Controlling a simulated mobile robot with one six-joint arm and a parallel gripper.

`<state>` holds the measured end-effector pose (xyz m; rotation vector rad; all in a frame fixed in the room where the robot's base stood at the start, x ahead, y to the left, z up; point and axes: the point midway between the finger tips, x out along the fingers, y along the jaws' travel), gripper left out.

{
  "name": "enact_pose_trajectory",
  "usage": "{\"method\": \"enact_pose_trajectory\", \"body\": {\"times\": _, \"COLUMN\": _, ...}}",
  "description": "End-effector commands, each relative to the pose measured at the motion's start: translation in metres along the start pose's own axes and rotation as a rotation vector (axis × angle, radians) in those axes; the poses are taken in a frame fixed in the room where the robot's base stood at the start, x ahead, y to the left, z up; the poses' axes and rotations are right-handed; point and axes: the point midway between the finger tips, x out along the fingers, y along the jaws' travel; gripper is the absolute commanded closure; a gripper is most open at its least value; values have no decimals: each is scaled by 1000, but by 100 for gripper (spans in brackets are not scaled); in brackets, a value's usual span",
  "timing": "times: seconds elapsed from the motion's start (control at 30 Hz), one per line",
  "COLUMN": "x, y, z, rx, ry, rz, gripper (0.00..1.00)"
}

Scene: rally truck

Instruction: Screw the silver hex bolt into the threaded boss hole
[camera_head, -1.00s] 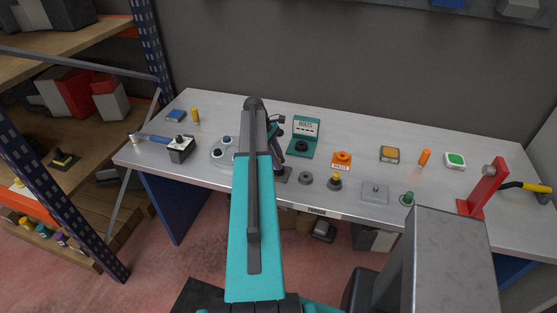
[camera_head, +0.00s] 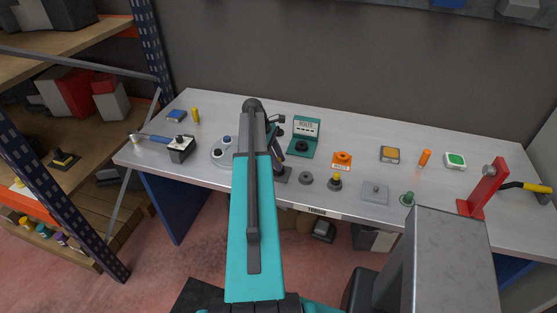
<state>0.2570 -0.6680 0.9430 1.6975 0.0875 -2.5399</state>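My arm rises through the middle of the view and hides part of the bench behind it. My gripper (camera_head: 278,152) shows only in part, as dark pieces just right of the arm's far end, over a dark block (camera_head: 283,175) near the bench's front. Its fingertips are too small and covered to tell whether they are open or shut. A teal stand marked BOLTS (camera_head: 305,128) with a dark round socket is just right of the gripper. I cannot make out the silver hex bolt. I cannot tell for sure which part has the threaded boss hole.
A black-and-white box (camera_head: 181,149) stands at left. Shelves are further left.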

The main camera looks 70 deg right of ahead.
Motion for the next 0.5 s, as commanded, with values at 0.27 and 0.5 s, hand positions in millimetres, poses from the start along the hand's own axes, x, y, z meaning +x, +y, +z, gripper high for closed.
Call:
{"method": "enact_pose_trajectory", "body": {"times": 0.27, "x": 0, "y": 0, "z": 0, "rx": -11, "ry": 0, "rz": 5, "gripper": 64}}
{"method": "enact_pose_trajectory", "body": {"times": 0.5, "x": 0, "y": -1, "z": 0, "rx": -117, "ry": 0, "rz": 50, "gripper": 64}}
